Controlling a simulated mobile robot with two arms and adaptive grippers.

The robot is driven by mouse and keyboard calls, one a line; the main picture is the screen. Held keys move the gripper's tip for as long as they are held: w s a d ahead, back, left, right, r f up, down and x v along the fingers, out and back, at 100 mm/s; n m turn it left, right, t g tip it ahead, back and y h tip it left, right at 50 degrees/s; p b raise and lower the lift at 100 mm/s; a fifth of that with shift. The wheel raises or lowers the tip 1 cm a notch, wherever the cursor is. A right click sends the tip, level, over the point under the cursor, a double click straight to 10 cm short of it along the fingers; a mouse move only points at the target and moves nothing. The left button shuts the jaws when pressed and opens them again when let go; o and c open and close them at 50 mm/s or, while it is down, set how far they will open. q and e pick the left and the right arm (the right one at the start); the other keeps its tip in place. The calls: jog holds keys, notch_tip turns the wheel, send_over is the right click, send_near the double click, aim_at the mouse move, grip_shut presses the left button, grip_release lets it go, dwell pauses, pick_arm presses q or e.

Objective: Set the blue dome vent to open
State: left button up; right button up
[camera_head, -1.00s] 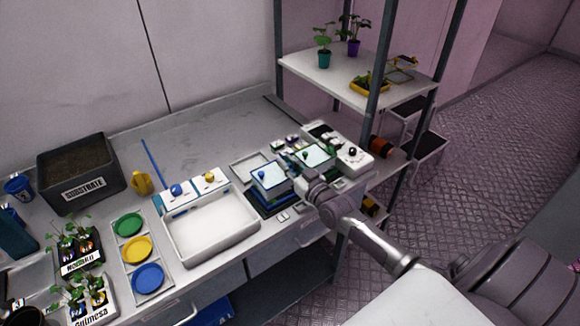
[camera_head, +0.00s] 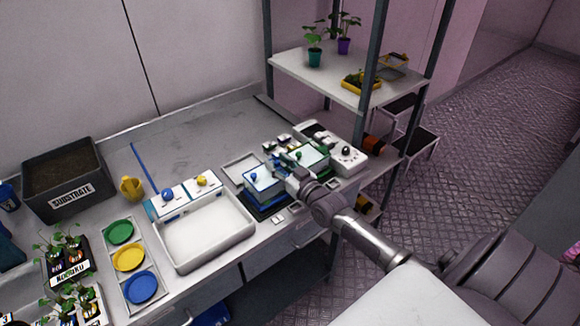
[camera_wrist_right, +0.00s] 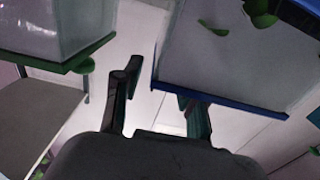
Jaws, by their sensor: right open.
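The blue dome (camera_head: 262,184), a clear box with a blue rim, stands on a dark tray on the bench. A small blue piece shows on its top; its vent setting is too small to tell. In the right wrist view the blue dome's clear wall (camera_wrist_right: 225,65) and blue rim fill the upper right. My right gripper (camera_head: 296,182) is at the dome's right side. The wrist view shows its fingers (camera_wrist_right: 160,95) apart and empty, one finger near the blue rim; contact cannot be told. My left gripper is not in view.
A green-rimmed dome (camera_head: 312,158) stands close behind and right of the blue one. A white control box (camera_head: 346,158) is at the bench's right end, near a shelf post. A white tray (camera_head: 205,232) lies to the left. The bench's back middle is mostly clear.

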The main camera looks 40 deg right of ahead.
jog(key=s, duration=1)
jog(key=shift+s+d, duration=0.15)
jog(key=shift+s, duration=0.2)
